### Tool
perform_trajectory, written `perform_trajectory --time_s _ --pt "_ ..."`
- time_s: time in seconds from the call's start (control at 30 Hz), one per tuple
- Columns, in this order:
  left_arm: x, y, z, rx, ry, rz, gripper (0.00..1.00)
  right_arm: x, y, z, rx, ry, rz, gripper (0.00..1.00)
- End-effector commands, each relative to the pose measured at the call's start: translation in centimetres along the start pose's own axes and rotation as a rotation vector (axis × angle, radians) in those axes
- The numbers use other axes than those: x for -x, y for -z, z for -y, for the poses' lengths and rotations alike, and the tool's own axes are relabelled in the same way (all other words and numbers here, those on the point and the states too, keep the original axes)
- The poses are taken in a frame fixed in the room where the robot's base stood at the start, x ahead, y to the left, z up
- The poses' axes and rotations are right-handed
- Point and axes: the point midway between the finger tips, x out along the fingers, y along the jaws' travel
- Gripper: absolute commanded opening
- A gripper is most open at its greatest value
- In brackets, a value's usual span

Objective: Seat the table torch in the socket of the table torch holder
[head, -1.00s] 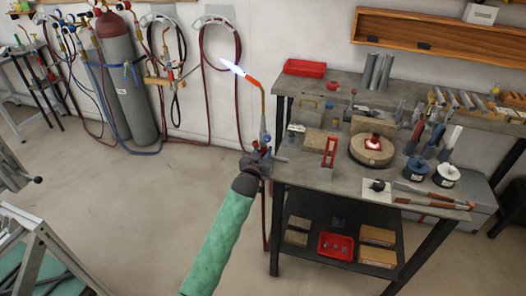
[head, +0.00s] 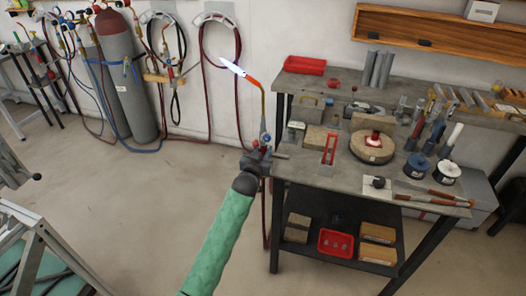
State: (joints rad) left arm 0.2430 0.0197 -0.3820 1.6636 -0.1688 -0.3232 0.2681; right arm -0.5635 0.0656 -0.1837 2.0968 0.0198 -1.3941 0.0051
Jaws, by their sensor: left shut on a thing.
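The table torch (head: 264,108) is lit. Its bent neck has a glowing orange tip, and a pale blue flame points up and left. My left gripper (head: 262,158) is shut on the torch's lower body and holds it roughly upright at the bench's left edge. The gripper partly hides the torch's lower end. A red open frame (head: 329,149) stands on the bench just right of the torch; it looks like the table torch holder, but its socket cannot be made out. My right gripper is not in view.
The workbench (head: 310,178) carries a round brick (head: 372,147) with a red piece on it, blocks, spools and hand tools. A red tray (head: 305,65) sits at the back. Gas cylinders (head: 125,75) and hoses stand along the wall.

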Motion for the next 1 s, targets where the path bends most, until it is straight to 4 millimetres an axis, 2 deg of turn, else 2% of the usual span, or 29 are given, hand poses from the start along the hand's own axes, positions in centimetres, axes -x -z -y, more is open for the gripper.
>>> perform_trajectory --time_s 1.0 --pt "-0.03 -0.52 -0.01 0.0 0.0 -0.002 0.02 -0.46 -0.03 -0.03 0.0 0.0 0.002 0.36"
